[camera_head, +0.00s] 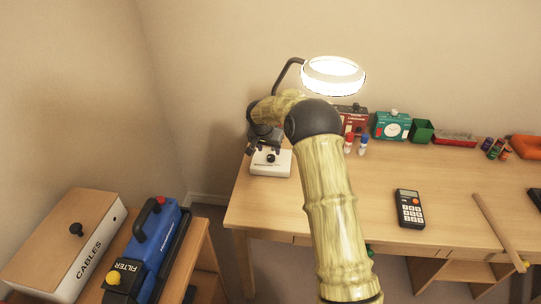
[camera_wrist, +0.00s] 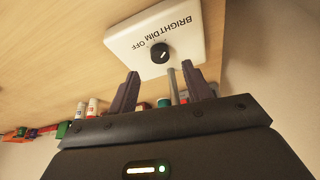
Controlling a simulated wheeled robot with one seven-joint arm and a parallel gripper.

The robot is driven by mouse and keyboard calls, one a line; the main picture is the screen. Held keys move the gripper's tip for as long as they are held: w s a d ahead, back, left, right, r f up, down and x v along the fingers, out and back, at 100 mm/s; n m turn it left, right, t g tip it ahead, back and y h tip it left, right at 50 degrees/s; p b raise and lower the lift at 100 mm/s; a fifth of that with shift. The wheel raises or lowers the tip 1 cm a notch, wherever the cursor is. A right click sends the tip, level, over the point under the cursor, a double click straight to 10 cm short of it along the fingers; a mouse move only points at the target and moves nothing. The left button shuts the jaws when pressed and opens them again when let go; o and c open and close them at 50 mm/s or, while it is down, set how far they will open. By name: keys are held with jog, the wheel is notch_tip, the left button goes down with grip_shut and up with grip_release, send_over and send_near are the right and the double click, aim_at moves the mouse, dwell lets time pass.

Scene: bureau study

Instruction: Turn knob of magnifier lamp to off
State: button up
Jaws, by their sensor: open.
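The magnifier lamp's ring head (camera_head: 333,76) is lit bright white on a dark curved arm (camera_head: 284,73). Its white base (camera_head: 270,168) sits at the desk's left end. The black round knob (camera_wrist: 159,53) is on the base's top face, with the words BRIGHT, DIM and OFF around it. A pale mark shows on the knob, but its exact setting is hard to read. My gripper (camera_wrist: 159,68) is open and empty. Its two dark fingertips are spread to either side below the knob in the wrist view, apart from it. In the head view my gripper (camera_head: 265,148) hangs over the base.
Red and blue bottles (camera_head: 355,143), a red box (camera_head: 352,116), a teal box (camera_head: 392,126) and a green bin (camera_head: 421,131) stand at the back. A calculator (camera_head: 409,208) and a wooden stick (camera_head: 499,231) lie to the right. A cables box (camera_head: 65,245) stands left, off the desk.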

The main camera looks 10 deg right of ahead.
aim_at(271, 157)
jog(key=x, duration=0.5)
jog(key=shift+w+d+f, duration=0.1)
jog(key=shift+w+f, duration=0.05)
jog(key=shift+f, duration=0.2)
jog(key=c, duration=1)
